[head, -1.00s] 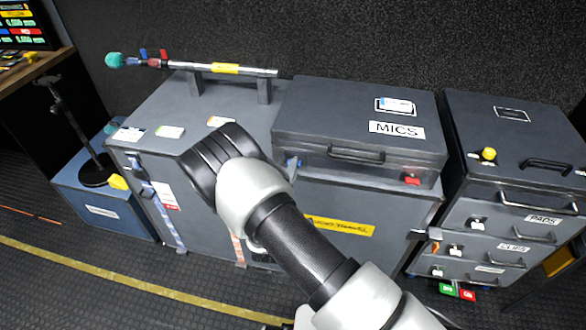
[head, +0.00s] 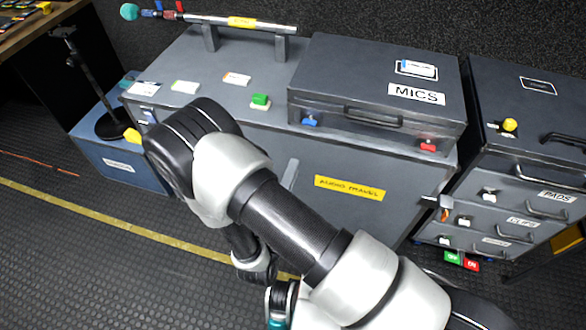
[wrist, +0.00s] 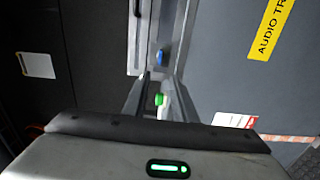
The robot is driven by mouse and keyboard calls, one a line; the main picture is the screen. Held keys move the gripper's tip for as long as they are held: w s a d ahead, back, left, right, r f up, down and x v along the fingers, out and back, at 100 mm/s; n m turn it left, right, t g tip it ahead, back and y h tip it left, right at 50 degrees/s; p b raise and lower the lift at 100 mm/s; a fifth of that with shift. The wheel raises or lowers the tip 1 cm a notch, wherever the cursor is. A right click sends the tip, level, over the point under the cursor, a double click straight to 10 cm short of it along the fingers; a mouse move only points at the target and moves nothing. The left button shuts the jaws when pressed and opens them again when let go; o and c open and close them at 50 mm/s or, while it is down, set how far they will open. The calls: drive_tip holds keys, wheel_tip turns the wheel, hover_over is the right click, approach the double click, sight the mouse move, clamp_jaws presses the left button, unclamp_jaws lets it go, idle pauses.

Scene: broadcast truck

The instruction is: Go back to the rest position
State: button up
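In the wrist view my gripper (wrist: 160,85) shows two grey fingers apart, with a gap between them. A green thing (wrist: 158,99) and a blue thing (wrist: 162,57) show in line with that gap. I see nothing clearly held. In the head view my arm is folded in front of the large grey case (head: 300,165) with the yellow AUDIO TRAVEL label (head: 349,188). The fingers cannot be made out in the head view.
A drawer unit (head: 505,190) stands right. A blue box (head: 120,165) and a dark stand (head: 85,75) are left. Open floor (head: 90,260) lies at lower left.

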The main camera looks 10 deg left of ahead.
idle(0.3)
drive_tip(key=w+d+r+m+g+h, duration=0.1)
drive_tip(key=d+r+m+g+h, duration=1)
drive_tip(key=d+r, duration=0.8)
drive_tip(key=s+d+r+m+g+y, duration=0.1)
drive_tip(key=s+d+r+m+g, duration=0.2)
drive_tip(key=s+d+g, duration=0.5)
drive_tip(key=s+r+m+t+y, duration=0.35)
drive_tip(key=s+r+y, duration=0.3)
drive_tip(key=y, duration=0.25)
wheel_tip(320, 180, up, 16)
drive_tip(key=a+t+y+p, duration=0.2)
drive_tip(key=t+p, duration=0.1)
drive_tip(key=p, duration=0.9)
drive_tip(key=shift+a+p, duration=0.2)
drive_tip(key=shift+p, duration=0.2)
drive_tip(key=shift+s+n, duration=0.1)
drive_tip(key=shift+n, duration=0.15)
